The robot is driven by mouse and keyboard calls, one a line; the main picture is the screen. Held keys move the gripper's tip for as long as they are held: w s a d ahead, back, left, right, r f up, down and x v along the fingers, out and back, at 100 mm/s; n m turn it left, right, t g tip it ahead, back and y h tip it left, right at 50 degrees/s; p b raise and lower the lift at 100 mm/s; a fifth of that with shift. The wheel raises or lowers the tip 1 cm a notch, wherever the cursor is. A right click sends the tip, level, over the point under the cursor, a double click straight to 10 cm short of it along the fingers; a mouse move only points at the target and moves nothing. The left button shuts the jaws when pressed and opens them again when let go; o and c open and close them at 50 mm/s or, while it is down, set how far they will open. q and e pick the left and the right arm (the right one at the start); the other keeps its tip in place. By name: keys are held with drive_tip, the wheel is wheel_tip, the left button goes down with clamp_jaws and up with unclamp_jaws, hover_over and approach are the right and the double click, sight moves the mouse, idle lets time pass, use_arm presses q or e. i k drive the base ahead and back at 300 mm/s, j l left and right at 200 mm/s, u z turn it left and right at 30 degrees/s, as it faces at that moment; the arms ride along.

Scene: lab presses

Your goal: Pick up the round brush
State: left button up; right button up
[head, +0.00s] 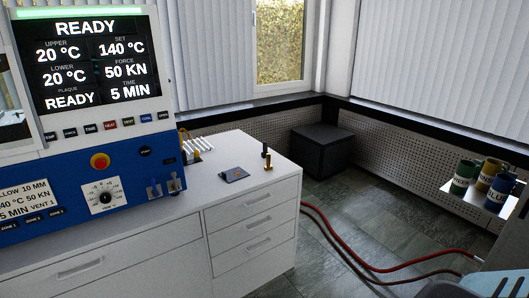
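I cannot pick out the round brush for certain. Two small upright things stand near the far right corner of the white counter (235,143): a dark one (264,150) and a brass-yellow one (268,162) just in front of it. They are too small to tell whether either is the brush. A dark grey flat piece (235,174) with an orange spot lies to their left. Neither my left nor my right gripper shows in the head view.
A blue and white press (103,163) with a lit READY screen (86,60) fills the left. A rack of pale rods (199,144) stands beside it. Red hoses (352,262) cross the floor. A black box (320,150) sits in the corner. Labelled cans (464,176) stand on the right.

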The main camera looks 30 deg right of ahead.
sight(264, 143)
drive_tip(key=u, duration=4.1)
drive_tip(key=k, duration=2.7)
